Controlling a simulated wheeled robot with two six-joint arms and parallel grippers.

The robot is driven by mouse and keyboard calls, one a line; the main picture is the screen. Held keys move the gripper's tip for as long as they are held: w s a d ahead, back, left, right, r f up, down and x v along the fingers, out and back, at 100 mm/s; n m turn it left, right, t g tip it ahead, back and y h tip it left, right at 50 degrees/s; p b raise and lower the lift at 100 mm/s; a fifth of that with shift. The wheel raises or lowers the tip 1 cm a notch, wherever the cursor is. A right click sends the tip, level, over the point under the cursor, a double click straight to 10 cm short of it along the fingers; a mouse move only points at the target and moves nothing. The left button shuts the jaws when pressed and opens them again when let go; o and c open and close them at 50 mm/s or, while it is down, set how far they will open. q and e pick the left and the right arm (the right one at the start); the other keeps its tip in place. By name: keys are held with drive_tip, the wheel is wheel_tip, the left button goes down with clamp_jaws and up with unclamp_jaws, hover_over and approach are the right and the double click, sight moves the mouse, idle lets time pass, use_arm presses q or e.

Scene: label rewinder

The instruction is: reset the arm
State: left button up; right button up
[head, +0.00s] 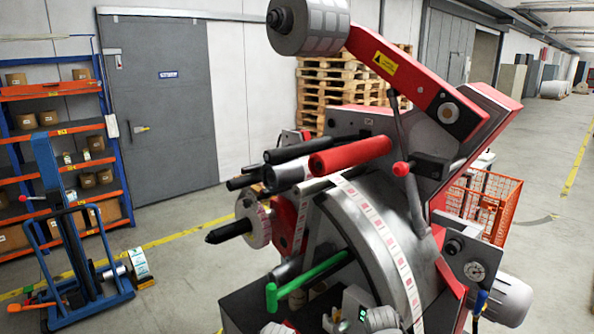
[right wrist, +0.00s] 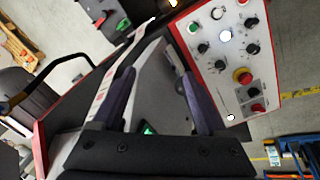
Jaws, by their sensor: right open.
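The red arm (head: 420,85) of the label rewinder shows in the head view. It slants up and left from its pivot, with a yellow warning label on it and a grey roller (head: 308,27) at its upper end. A printed label web (head: 385,235) runs over the curved metal drum. My right gripper (right wrist: 157,76) is open in the right wrist view, its dark fingers apart, with grey machine surface and label web behind them. I cannot make it out surely in the head view. My left gripper is not in view.
A red handle roller (head: 350,156) and dark rollers stick out to the left, above a green handle (head: 305,280). A control panel (right wrist: 222,60) with buttons and knobs lies beside my right gripper. A pallet stack (head: 330,85) stands behind; a blue lifter (head: 75,240) stands left.

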use_arm(q)
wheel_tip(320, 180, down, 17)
drive_tip(key=b, duration=1.7)
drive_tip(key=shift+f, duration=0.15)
use_arm(e)
drive_tip(key=s+a+f+n+g+y, duration=0.1)
drive_tip(key=s+a+f, duration=0.3)
drive_tip(key=a+f, duration=0.4)
drive_tip(key=s+a+f+n+g, duration=0.1)
drive_tip(key=s+a+f, duration=0.3)
drive_tip(key=a+f, duration=0.5)
drive_tip(key=shift+s+f+n+y, duration=0.3)
drive_tip(key=shift+f+n+y, duration=0.1)
drive_tip(key=shift+f+n, duration=0.2)
